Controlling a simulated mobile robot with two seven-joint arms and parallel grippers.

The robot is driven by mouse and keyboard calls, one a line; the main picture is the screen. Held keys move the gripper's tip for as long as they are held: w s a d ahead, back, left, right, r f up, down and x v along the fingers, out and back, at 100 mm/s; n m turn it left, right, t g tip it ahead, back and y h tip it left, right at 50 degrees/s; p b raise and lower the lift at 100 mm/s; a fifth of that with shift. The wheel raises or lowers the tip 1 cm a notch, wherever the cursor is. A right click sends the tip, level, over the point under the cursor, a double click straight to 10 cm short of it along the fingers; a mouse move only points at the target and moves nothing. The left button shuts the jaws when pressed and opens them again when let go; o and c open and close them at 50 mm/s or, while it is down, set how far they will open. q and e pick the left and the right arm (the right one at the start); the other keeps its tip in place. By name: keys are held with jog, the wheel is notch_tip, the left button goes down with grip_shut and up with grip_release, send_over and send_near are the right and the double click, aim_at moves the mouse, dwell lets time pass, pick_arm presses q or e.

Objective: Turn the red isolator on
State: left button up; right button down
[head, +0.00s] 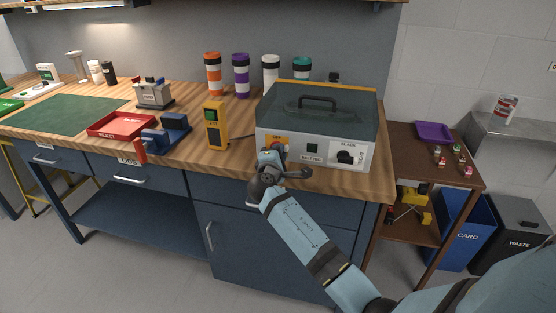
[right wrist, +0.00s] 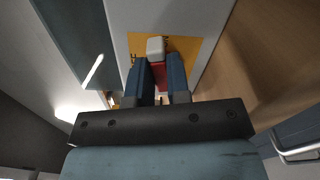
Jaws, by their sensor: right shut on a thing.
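The red isolator (right wrist: 158,74) is a red knob with a pale grey end on a yellow plate (right wrist: 190,46). The plate is on the front left of a grey machine (head: 325,146) with a dark clear lid. My right gripper (right wrist: 157,60) is shut on the isolator, one finger on each side of it. In the head view my right gripper (head: 272,155) covers most of the knob. Part of the lettering on the plate is hidden, and I cannot tell the knob's setting. My left gripper is out of view.
A black knob (head: 346,157) and a small dark green window (head: 312,149) are also on the machine's front. A yellow control box (head: 215,126) stands left of the machine. A red tray (head: 122,124) and a blue fixture (head: 167,134) sit further left.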

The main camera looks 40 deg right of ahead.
jog(key=shift+f+m+b, duration=0.3)
jog(key=shift+m+b, duration=0.55)
jog(key=shift+m, duration=0.05)
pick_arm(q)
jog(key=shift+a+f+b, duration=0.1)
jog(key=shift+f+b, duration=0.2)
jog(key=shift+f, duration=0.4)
pick_arm(e)
jog(key=shift+m, duration=0.7)
jog(key=c, duration=1.1)
grip_release()
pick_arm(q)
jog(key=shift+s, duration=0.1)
pick_arm(e)
jog(key=shift+s, duration=0.1)
